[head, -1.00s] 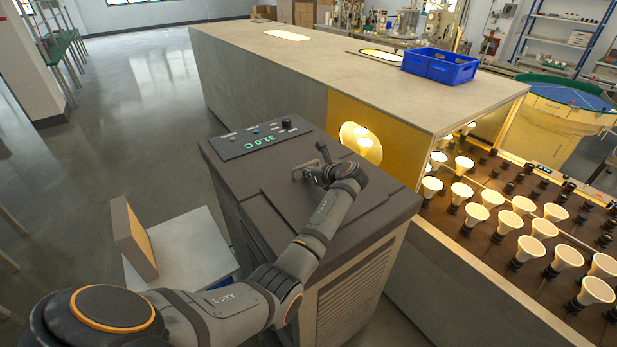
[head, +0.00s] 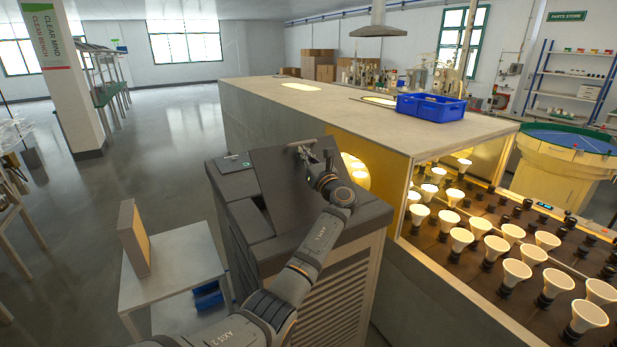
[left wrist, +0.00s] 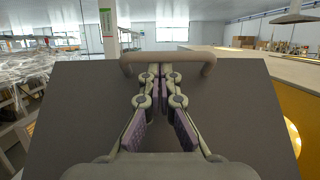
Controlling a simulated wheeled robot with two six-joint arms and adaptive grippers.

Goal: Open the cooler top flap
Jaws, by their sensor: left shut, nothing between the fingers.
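The cooler (head: 330,262) is a dark grey box with slatted vents, standing beside the long bench. Its top flap (head: 283,182) is raised and tilted up, hiding most of the display panel (head: 235,163). The flap fills the middle of the left wrist view (left wrist: 85,110), with its bar handle (left wrist: 168,57) along the upper edge. My left gripper (head: 308,156) is at the handle near the flap's raised edge. In the left wrist view its fingers (left wrist: 160,72) are together under the bar, with nothing held between them. The right gripper is not in view.
A long bench (head: 300,112) with a lit opening stands right behind the cooler. A blue crate (head: 430,108) sits on it. Several lit bulbs (head: 495,245) stand in a rack at right. A small white table (head: 175,265) holds an upright panel (head: 134,238) at left. Floor behind is clear.

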